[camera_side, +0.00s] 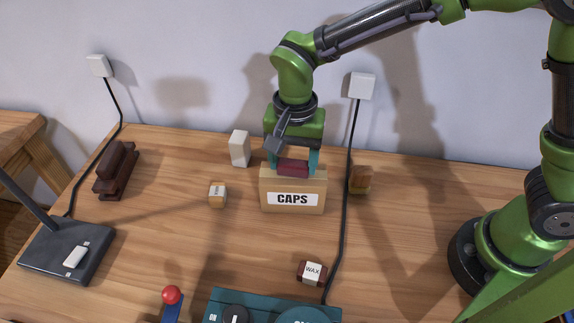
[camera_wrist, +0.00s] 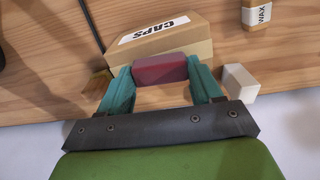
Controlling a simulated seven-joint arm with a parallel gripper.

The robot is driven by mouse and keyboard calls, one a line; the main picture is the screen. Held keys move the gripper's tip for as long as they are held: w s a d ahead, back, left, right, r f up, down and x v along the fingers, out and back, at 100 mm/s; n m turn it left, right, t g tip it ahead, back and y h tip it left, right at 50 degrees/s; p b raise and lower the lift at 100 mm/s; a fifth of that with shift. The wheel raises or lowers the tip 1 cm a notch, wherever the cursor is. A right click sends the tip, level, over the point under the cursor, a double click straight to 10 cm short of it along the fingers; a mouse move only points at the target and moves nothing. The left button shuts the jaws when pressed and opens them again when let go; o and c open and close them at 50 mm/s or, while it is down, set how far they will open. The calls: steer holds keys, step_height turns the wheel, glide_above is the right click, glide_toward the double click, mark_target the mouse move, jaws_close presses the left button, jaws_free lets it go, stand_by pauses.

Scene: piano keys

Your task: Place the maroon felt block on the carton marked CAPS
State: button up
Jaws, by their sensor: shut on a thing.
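The maroon felt block (camera_side: 293,168) is between the teal fingers of my gripper (camera_side: 293,163), which is shut on it. The block is at the top of the tan carton marked CAPS (camera_side: 291,184), near its back edge. I cannot tell whether the block touches the carton's top.
A white block (camera_side: 240,148) stands left of the carton, with a small labelled block (camera_side: 217,195) nearby. A brown and yellow item (camera_side: 360,180) and a black cable (camera_side: 345,215) are at right.

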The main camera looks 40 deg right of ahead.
mark_target(294, 162)
steer(key=o, duration=1)
step_height(294, 162, up, 12)
steer(key=s+d+n+t, duration=0.1)
steer(key=s+d+t, duration=0.1)
steer(key=d, duration=0.4)
steer(key=s+d+r+n+t+y, duration=0.1)
steer(key=s+d+n+t, duration=0.1)
steer(key=s+d, duration=0.3)
steer(key=s+d+n+t+y, duration=0.1)
steer(key=s+d+n+t, duration=0.1)
steer(key=d, duration=0.6)
steer(key=shift+s+r+t, duration=0.15)
steer(key=shift+s+t, duration=0.15)
steer(key=shift+s, duration=0.3)
steer(key=shift+s+r+t, duration=0.15)
steer(key=shift+s+t, duration=0.15)
steer(key=shift+s, duration=0.3)
